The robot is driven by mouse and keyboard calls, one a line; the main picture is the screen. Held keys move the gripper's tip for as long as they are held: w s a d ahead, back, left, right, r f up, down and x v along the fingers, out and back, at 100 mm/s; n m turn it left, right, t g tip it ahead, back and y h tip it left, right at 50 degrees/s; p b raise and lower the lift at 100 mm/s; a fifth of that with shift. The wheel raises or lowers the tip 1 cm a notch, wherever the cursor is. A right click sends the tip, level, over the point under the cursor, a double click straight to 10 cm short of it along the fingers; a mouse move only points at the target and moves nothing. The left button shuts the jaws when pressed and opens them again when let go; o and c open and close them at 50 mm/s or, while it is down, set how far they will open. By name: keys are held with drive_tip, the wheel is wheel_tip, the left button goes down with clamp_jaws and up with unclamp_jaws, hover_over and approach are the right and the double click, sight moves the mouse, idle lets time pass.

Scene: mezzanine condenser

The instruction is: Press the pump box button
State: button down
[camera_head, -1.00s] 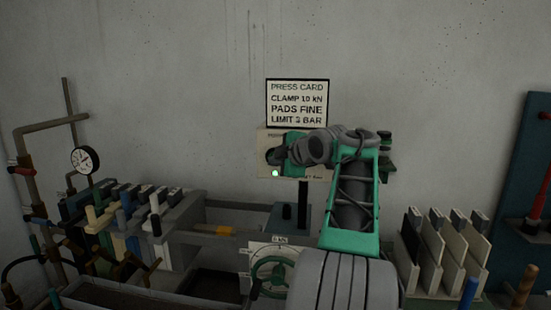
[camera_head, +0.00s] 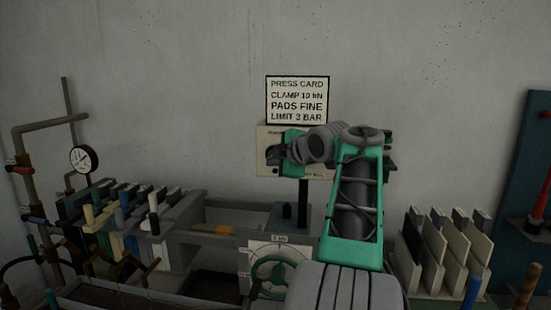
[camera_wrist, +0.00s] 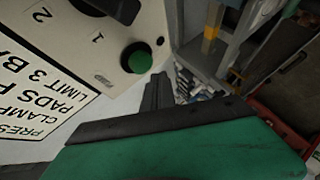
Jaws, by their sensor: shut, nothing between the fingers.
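The pump box (camera_head: 264,140) is a beige box under the press card, partly hidden by my arm in the head view. In the wrist view, its pale face (camera_wrist: 115,85) carries a green round button (camera_wrist: 137,58) in a black collar, a dark knob (camera_wrist: 112,8) and the marks 1 and 2. A small dark spot (camera_wrist: 160,41), perhaps a lamp, lies beside the button. My gripper (camera_head: 272,155) is at the box's left front. Its dark fingers (camera_wrist: 158,88) are shut and empty, beside the button in the wrist view; contact cannot be told.
The press card (camera_head: 297,100) is above the box. A round gauge (camera_head: 83,159) on pipes and a rack of plates (camera_head: 120,215) stand at left. A handwheel (camera_head: 270,272) is below. Pale plates (camera_head: 440,250) stand at right, beside a blue panel (camera_head: 525,180).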

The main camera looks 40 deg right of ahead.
drive_tip(key=s+a+b, duration=0.1)
drive_tip(key=a, duration=0.1)
drive_tip(key=s+a+b, duration=0.2)
drive_tip(key=shift+s+a, duration=0.2)
